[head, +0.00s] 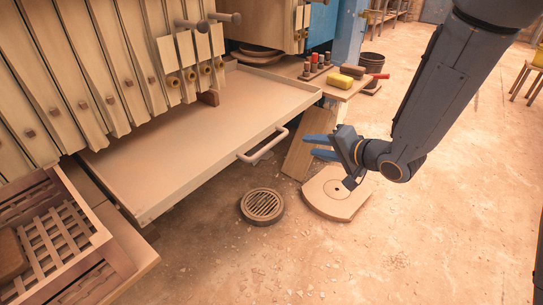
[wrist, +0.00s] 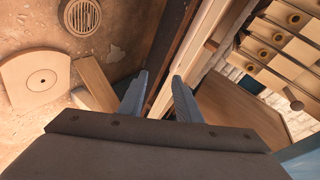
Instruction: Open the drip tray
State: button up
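The drip tray (head: 190,129) is a wide, shallow, pale tray with a low rim. It projects out from under the row of filter plates. Its bar handle (head: 263,147) is on the front rim, on the side facing my gripper. My gripper (head: 306,147) is to the right of the handle, with its two blue fingers apart and pointing left towards the tray. A gap shows between the fingertips and the handle, and nothing is held. In the wrist view the fingers (wrist: 159,88) are spread, with a long pale edge beyond them; I cannot tell if it is the tray's rim.
Filter plates (head: 75,70) hang over the tray's back. A slatted wooden crate (head: 62,232) is at lower left. A round floor drain (head: 262,206) and a pale plate with a hole (head: 338,207) lie below the gripper. A shelf (head: 325,83) holds small items.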

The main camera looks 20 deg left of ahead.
aim_at(272, 146)
jog(key=a+y, duration=0.1)
jog(key=a, duration=0.3)
jog(key=a+f+g+y+b, duration=0.1)
jog(key=a, duration=0.4)
jog(key=a+f+m+g+y+b, duration=0.1)
jog(key=a+y, duration=0.1)
jog(key=a, duration=0.2)
jog(key=shift+s+a+f, duration=0.15)
grip_shut()
